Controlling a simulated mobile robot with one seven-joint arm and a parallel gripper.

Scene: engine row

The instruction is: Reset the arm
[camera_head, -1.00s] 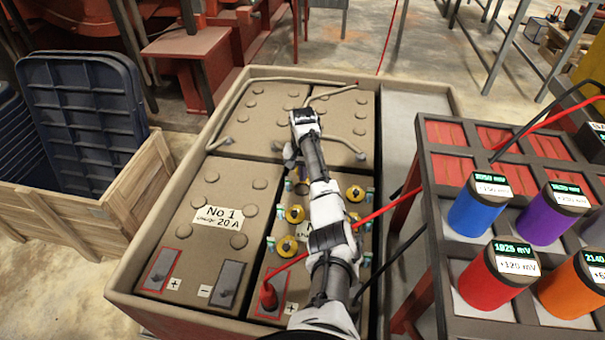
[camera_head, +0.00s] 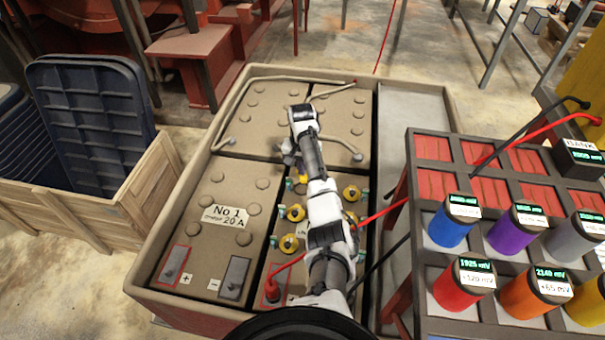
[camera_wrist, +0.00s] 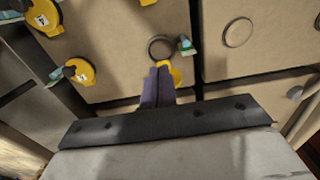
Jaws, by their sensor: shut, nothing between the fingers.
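My arm reaches from the bottom middle of the head view over the battery crate (camera_head: 160,235), and its wrist end is above the far part of the second battery. In the wrist view my gripper (camera_wrist: 158,82) shows as two dark purple fingers pressed together, with nothing between them. The fingers are over the battery top, near a dark round ring (camera_wrist: 161,47) and a yellow cap (camera_wrist: 174,73) that they partly cover. In the head view my arm hides most of the fingers and part of the battery.
Yellow caps (camera_head: 289,243) with small tags stand on the second battery. Battery No 1 (camera_head: 215,215) is beside it. A rack (camera_head: 408,195) of coloured cylinders stands close on the right, with red and black cables. A wooden crate (camera_head: 130,205) is at left.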

